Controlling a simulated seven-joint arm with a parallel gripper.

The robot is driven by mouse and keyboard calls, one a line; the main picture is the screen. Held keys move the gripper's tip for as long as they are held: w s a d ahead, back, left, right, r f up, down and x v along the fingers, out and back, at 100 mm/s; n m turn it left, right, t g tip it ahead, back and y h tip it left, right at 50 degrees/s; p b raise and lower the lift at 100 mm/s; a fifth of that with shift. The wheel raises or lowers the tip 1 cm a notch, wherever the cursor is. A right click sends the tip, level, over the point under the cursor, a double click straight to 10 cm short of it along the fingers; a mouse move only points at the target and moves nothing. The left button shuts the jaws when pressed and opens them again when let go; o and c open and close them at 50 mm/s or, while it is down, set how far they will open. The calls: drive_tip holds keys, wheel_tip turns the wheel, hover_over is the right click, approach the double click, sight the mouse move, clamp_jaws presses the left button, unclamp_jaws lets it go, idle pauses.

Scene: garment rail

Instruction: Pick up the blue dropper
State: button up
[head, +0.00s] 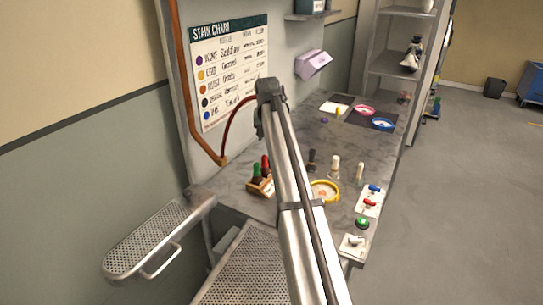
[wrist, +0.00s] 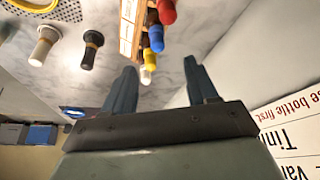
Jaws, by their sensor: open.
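In the wrist view, a blue-topped dropper (wrist: 156,39) stands in a row in a wooden rack (wrist: 128,32). A red-topped dropper (wrist: 167,11) is on one side of it and a yellow-topped one (wrist: 151,59) on the other. My gripper (wrist: 160,66) is open and empty, its fingers pointing toward the row. The blue top appears just beyond the fingertips, apart from them. In the head view the rack (head: 262,189) shows red (head: 265,162) and green tops left of my arm. My arm hides my gripper there, and I cannot make out the blue dropper.
A white-topped bottle (wrist: 44,46) and a black-topped bottle (wrist: 91,49) stand beside the rack. A stain chart (head: 230,70) hangs on the wall panel behind.

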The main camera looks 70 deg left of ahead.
drive_tip(key=shift+w+x, duration=0.1)
drive_tip(key=shift+x, duration=2.3)
drive_tip(key=shift+w+x, duration=0.15)
drive_tip(key=shift+x, duration=2.25)
drive_tip(key=shift+d, duration=0.15)
clamp_jaws()
drive_tip(key=shift+r, duration=0.1)
wheel_tip(320, 180, up, 10)
drive_tip(key=shift+f, duration=0.1)
